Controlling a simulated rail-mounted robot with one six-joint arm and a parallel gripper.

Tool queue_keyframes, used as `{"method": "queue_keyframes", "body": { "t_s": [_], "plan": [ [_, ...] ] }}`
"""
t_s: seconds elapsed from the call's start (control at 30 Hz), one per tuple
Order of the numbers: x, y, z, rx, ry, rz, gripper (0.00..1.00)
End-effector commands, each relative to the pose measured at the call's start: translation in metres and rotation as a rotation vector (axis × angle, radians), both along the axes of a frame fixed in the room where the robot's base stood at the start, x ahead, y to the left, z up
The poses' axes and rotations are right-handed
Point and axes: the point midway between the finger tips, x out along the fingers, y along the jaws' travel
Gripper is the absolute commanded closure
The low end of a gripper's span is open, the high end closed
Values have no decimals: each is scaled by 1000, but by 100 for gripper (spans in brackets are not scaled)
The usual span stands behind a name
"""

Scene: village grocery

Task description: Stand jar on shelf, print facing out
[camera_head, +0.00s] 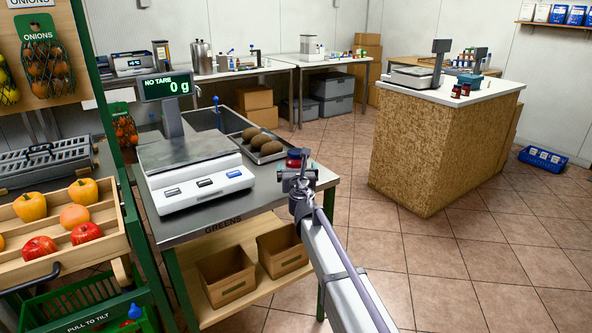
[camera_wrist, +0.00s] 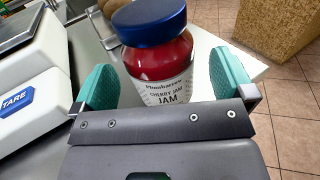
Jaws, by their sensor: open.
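The jar (camera_wrist: 163,60) has a blue lid, red contents and a white label reading "CHERRY JAM", which faces the wrist camera. It looks upright on the steel counter, right of the scale. In the head view its blue lid and red side (camera_head: 293,158) show behind my gripper (camera_head: 297,181), which hides its lower part. In the wrist view my gripper (camera_wrist: 163,82) is open, with one green finger pad at each side of the jar. Gaps show between pads and jar. A wall shelf (camera_head: 553,25) at the upper right carries blue and white packs.
A scale (camera_head: 195,175) reading 0 g stands left of the jar. A tray (camera_head: 262,148) with brown round items lies behind it. Tiled floor between is clear.

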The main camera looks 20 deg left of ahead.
Motion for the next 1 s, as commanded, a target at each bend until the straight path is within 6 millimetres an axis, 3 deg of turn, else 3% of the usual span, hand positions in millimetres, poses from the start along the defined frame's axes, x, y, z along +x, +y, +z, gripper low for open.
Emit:
{"method": "queue_keyframes", "body": {
  "t_s": [0.03,0.13,0.37,1.0],
  "plan": [
    [12,7,-1,0,0,0,0],
    [26,13,0,0,0,1,0],
    [26,13,0,1,0,1,1],
    [26,13,0,1,0,0,62]
  ]
}}
